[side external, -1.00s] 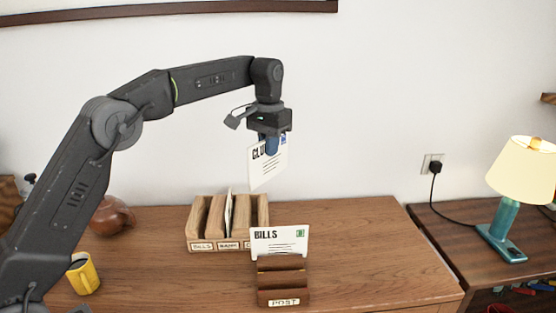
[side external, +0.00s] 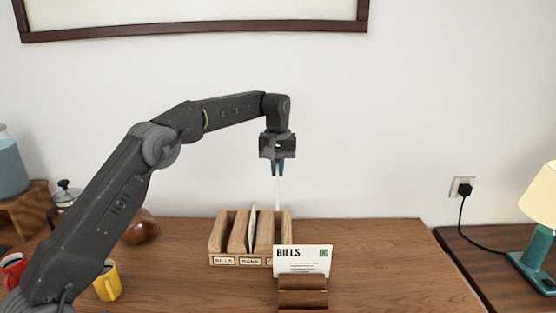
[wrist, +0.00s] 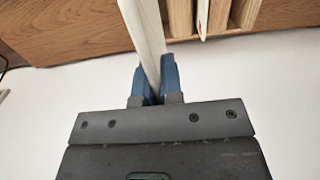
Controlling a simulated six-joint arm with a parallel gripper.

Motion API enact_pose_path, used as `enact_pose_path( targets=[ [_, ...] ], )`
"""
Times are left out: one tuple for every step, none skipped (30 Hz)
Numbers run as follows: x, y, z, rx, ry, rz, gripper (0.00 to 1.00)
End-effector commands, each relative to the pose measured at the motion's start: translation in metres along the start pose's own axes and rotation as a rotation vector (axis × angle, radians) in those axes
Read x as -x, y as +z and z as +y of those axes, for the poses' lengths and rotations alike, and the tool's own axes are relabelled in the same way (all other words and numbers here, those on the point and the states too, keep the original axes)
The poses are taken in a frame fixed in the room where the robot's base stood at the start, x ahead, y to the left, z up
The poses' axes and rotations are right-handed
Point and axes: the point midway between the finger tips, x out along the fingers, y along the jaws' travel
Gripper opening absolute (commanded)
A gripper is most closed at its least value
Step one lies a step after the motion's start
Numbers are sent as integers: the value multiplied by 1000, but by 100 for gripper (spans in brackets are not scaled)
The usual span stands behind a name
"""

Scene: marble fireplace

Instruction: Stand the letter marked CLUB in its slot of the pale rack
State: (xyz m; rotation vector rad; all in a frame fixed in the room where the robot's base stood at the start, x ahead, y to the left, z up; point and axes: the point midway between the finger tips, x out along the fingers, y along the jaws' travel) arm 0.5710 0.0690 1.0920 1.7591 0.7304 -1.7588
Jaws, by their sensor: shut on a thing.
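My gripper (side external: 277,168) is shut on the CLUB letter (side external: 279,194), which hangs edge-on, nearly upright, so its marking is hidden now. The letter also shows in the wrist view (wrist: 143,30), between the blue fingers (wrist: 155,82). In the side view its lower edge is at about the top of the right part of the pale rack (side external: 217,238); I cannot tell whether it is inside a slot. The rack has wooden dividers and front labels; the right label is partly hidden. Another letter (side external: 251,222) stands in a middle slot. The rack partly shows in the wrist view (wrist: 180,18).
A BILLS letter (side external: 303,256) stands in a dark wooden holder (side external: 303,299) in front of the rack's right end. A yellow mug (side external: 108,283), a red mug (side external: 12,270) and a brown round pot (side external: 142,228) are at left. The table right of the rack is clear.

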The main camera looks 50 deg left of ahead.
Motion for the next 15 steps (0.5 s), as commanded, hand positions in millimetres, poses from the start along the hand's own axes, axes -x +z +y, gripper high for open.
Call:
enact_pose_path(
  targets=[
    [-3, 0, 0, -1, -1, -1, 0],
    [-4, 0, 0, -1, 0, -1, 0],
    [-6, 0, 0, -1, 0, 0, 0],
    [-8, 0, 0, -1, 0, 0, 0],
    [-10, 0, 0, -1, 0, 0, 0],
    [-13, 0, 0, -1, -1, -1, 0],
    [-16, 0, 0, -1, -1, -2, 0],
    [-18, 0, 0, -1, -1, -1, 0],
    [-23, 0, 0, -1, -1, -2, 0],
    [-26, 1, 0, -1, -1, -2, 0],
    [-30, 0, 0, -2, -1, -1, 0],
    [-34, 1, 0, -2, -1, -2, 0],
    [-38, 1, 0, -2, -1, -2, 0],
    [-41, 0, 0, -2, -1, -1, 0],
    [-46, 1, 0, -2, -1, -2, 0]
  ],
)
